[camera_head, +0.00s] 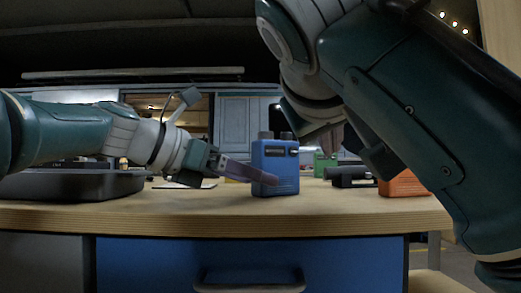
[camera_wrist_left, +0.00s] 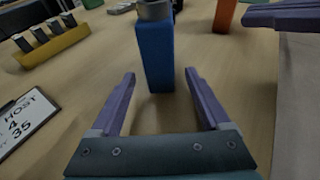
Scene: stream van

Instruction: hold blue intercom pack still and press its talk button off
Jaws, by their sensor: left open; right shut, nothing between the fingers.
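The blue intercom pack (camera_head: 276,172) stands upright on the wooden table, with two knobs on top and a dark display on its front. It also shows in the left wrist view (camera_wrist_left: 154,55). My left gripper (camera_wrist_left: 159,76) is open, low over the table. Its fingertips are on either side of the pack's lower part, with gaps visible on both sides. In the head view one finger overlaps the pack's lower left front. My right gripper (camera_head: 323,138) is shut and empty, above and right of the pack, partly hidden by its arm. The talk button cannot be made out.
A dark tray (camera_head: 75,186) is at left. A yellow rack (camera_wrist_left: 52,48) and a HOST card (camera_wrist_left: 25,117) lie left.

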